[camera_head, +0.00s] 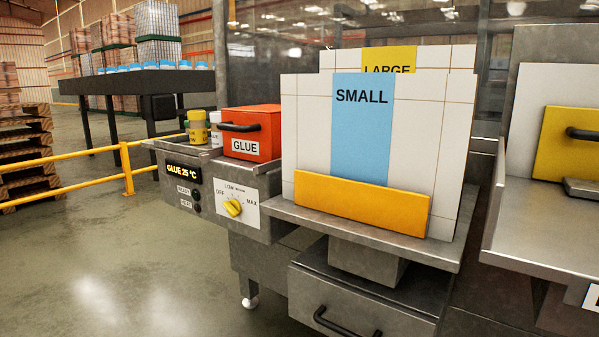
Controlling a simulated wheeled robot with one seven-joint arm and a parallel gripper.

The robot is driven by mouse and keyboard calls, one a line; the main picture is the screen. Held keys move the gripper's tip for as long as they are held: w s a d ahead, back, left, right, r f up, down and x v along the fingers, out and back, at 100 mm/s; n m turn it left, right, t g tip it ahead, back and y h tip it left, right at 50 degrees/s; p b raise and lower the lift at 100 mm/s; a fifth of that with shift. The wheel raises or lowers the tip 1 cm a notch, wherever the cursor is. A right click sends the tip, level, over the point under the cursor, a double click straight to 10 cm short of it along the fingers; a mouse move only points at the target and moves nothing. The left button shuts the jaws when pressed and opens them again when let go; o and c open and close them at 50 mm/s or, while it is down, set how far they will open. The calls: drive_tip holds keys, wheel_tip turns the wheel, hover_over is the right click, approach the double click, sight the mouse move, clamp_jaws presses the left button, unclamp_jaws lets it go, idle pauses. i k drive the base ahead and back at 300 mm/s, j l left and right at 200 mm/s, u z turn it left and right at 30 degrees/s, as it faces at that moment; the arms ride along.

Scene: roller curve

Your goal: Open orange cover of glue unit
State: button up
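The glue unit (212,181) is a grey metal box left of centre. Its orange cover (270,122) sits on top at the right, with a black handle (240,127) on its left-facing side and a white GLUE label (245,147) below. The cover appears closed, and its right end is partly hidden by the SMALL board. The front panel has a display (184,172) reading GLUE 25 °C, lamps and a yellow knob (233,208). My gripper is not in view.
White boards marked SMALL (362,125) and LARGE (389,60) stand behind a yellow stop (360,203) right of the cover. Yellow and white bottles (198,127) stand left of it. A yellow railing (70,172) crosses the left. Open floor (110,260) lies front left.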

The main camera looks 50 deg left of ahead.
sight(263, 132)
drive_tip(key=u, duration=2.15)
